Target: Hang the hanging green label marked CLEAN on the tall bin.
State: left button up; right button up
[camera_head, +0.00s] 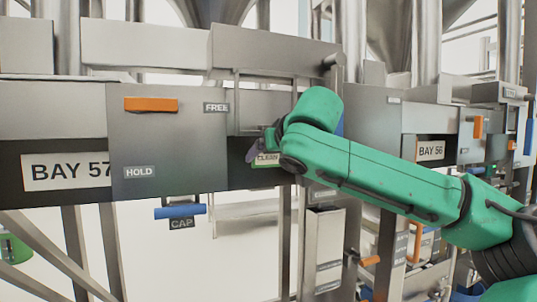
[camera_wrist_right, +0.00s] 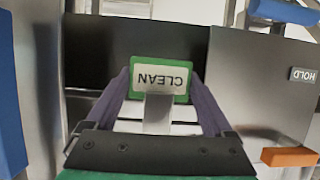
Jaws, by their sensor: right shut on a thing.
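The green label marked CLEAN (camera_head: 266,160) hangs in front of a dark band on the grey metal front. In the right wrist view the label (camera_wrist_right: 160,79) appears upside down, with a white face and a green border. My right gripper (camera_head: 268,143) reaches in from the right and is shut on the label. In the wrist view its two purple-grey fingers (camera_wrist_right: 160,98) flank the label, with a pale grey strip (camera_wrist_right: 157,113) between them. The arm hides part of the label's surroundings in the head view. I cannot tell for sure which body is the tall bin. My left gripper is not in view.
A grey panel (camera_head: 166,155) marked HOLD and FREE carries an orange handle (camera_head: 151,104), close left of the gripper. A BAY 57 sign (camera_head: 66,171) is further left. A blue bar (camera_head: 181,211) with a CAP tag hangs below. A BAY 56 sign (camera_head: 431,150) is at right.

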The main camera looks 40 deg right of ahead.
jog(key=o, duration=0.9)
jog(key=b+v, duration=0.4)
jog(key=v, duration=1)
jog(key=shift+s+a+r, duration=0.1)
jog(key=shift+s, duration=0.25)
jog(key=shift+w, duration=0.1)
